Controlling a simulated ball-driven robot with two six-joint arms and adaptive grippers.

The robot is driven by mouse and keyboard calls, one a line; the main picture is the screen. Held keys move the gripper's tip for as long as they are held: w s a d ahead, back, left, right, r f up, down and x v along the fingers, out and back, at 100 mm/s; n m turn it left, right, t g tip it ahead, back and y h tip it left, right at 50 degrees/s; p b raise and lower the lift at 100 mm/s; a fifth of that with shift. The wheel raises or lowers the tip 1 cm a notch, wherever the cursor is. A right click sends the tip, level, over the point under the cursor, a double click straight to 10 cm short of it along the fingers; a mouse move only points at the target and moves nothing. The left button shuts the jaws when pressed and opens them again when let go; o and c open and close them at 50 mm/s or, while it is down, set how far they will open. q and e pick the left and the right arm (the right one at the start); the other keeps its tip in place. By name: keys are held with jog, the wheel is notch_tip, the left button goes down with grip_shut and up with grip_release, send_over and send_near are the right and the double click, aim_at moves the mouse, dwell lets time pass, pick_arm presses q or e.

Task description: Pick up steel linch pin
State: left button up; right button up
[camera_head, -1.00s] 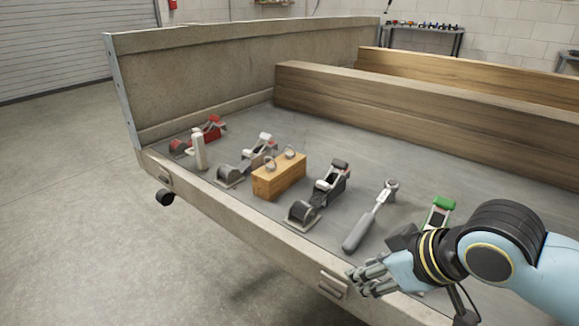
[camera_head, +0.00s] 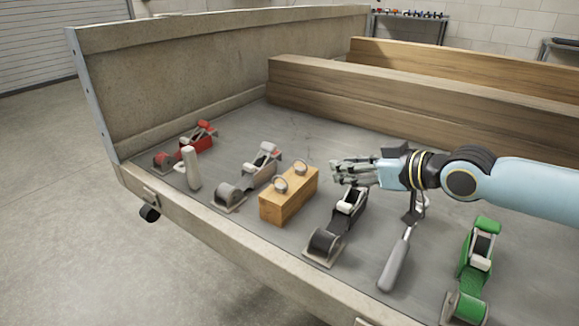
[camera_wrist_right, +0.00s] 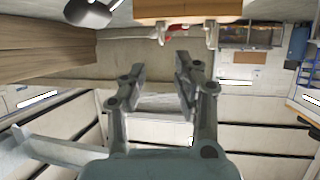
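Two linch pins with grey rings stand in a small wooden block on the trailer bed: a nearer pin (camera_head: 280,185) and a farther pin (camera_head: 300,168). I cannot tell them apart by metal. The wooden block (camera_head: 287,205) also shows at the top of the right wrist view (camera_wrist_right: 185,9), with pale pin parts hanging below it in that picture. My right gripper (camera_head: 335,172) is to the right of the block, above the bed and apart from the pins. Its fingers (camera_wrist_right: 157,72) are spread with nothing between them. My left gripper is not in view.
A black ratchet (camera_head: 335,225), a grey-handled tool (camera_head: 396,262) and a green ratchet (camera_head: 478,260) lie right of the block. Timber beams (camera_head: 400,105) lie behind.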

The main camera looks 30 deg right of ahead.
jog(key=b, duration=0.3)
send_near(300, 175)
jog(key=w+r, duration=0.1)
jog(key=w, duration=0.1)
jog(key=x, duration=0.1)
jog(key=b+x, duration=0.1)
jog(key=x, duration=0.1)
jog(key=b+x, duration=0.1)
jog(key=x, duration=0.1)
jog(key=shift+w+d+r, duration=0.15)
jog(key=shift+w+d, duration=0.05)
jog(key=shift+d, duration=0.05)
jog(key=shift+c, duration=0.8)
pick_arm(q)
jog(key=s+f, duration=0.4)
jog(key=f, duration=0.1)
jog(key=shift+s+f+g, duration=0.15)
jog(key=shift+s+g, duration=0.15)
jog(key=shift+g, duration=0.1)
pick_arm(e)
grip_shut()
